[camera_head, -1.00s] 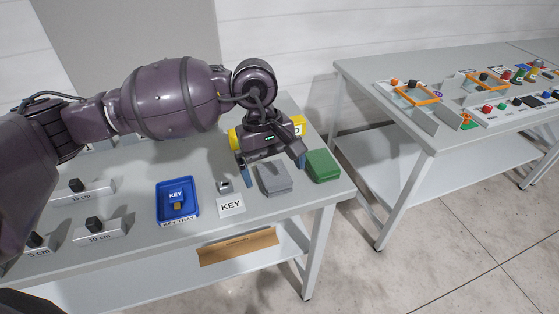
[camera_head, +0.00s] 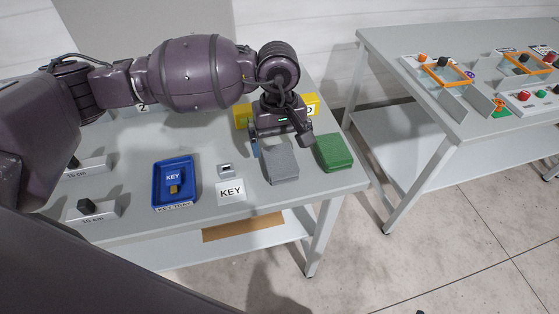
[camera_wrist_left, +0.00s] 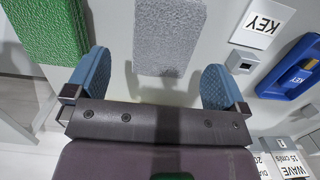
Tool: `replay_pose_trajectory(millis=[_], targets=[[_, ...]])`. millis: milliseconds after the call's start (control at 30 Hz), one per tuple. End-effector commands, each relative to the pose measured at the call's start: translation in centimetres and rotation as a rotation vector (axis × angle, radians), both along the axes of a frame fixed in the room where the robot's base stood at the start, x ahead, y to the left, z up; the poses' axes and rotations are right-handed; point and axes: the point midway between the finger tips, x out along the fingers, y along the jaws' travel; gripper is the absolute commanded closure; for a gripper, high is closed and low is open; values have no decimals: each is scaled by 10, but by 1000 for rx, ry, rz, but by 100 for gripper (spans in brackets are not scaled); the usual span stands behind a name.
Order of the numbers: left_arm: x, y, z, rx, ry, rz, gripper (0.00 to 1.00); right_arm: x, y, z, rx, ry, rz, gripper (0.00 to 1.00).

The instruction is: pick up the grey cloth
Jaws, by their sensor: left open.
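The grey cloth (camera_head: 281,165) is a folded, flat pad near the right end of the near table, between the KEY card and a green cloth. My left gripper (camera_head: 281,147) is over its far end, with its blue fingers apart and nothing between them in the head view. In the left wrist view the open gripper (camera_wrist_left: 157,78) has one finger on each side of the line of the grey cloth (camera_wrist_left: 168,40), which lies ahead of the fingertips. Whether the fingers are level with the cloth is hard to tell. My right gripper is not in view.
The green cloth (camera_head: 334,153) lies close on the right. A KEY card (camera_head: 231,190), a small grey block (camera_head: 226,170) and a blue key tray (camera_head: 153,187) are on the left. A yellow block (camera_head: 312,104) stands behind the gripper. A second table (camera_head: 440,115) stands at the right.

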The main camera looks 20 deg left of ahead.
Motion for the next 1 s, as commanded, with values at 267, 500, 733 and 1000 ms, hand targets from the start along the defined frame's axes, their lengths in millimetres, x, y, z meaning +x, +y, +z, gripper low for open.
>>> replay_pose_trajectory(millis=[267, 500, 733, 1000], targets=[[-10, -1, -36, -1, 3, 1, 0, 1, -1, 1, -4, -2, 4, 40], [-10, -1, -46, 0, 1, 0, 0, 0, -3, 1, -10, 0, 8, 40], [-10, -1, -46, 0, 1, 0, 12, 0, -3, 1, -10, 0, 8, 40], [-10, -1, -46, -1, 1, 0, 49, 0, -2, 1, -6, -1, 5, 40]])
